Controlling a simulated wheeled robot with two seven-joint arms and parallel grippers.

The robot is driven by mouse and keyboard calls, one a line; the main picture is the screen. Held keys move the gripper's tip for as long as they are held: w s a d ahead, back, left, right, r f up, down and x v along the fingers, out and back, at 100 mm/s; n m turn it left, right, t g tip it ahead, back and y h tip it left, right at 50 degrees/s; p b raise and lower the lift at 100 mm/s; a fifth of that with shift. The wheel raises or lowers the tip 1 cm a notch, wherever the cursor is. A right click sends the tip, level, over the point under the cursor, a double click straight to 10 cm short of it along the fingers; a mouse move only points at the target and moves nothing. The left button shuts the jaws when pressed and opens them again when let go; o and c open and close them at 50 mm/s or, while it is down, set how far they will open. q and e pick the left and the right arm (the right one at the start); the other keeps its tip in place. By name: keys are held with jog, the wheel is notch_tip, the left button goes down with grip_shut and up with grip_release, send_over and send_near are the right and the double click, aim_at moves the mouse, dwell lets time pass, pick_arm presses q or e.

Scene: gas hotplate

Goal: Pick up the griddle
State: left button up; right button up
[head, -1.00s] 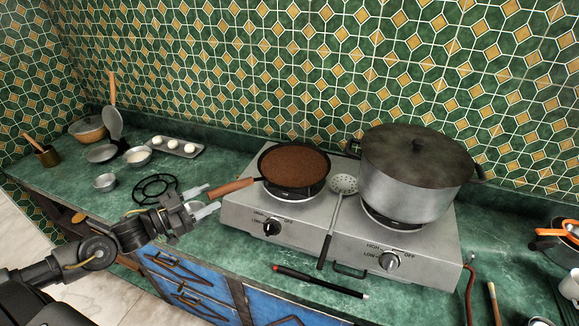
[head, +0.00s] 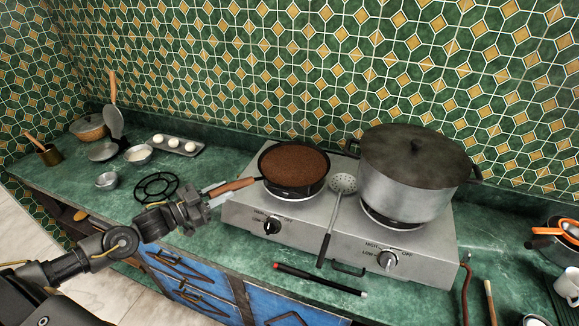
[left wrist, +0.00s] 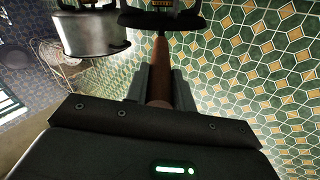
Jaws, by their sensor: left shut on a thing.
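The griddle (head: 293,165) is a round black pan with a brown surface, over the left burner of the hotplate (head: 250,212). Its wooden handle (head: 232,188) points left toward my left gripper (head: 213,196). In the left wrist view the handle (left wrist: 160,75) runs between the two fingers of my left gripper (left wrist: 161,88), which is shut on it. The pan's dark edge shows at the top of that view. In the head view a gap shows between the pan and the burner below, but I cannot tell whether they touch. My right gripper is not in view.
A large lidded pot (head: 410,180) stands on the right burner. A slotted skimmer (head: 342,185) lies between the burners. A black and red stick (head: 320,281) lies in front. A black trivet (head: 156,186), small bowls and an egg tray (head: 176,146) are at left.

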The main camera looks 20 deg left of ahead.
pick_arm(q)
grip_shut()
jog(key=shift+w+r, duration=0.1)
jog(key=shift+r, duration=0.1)
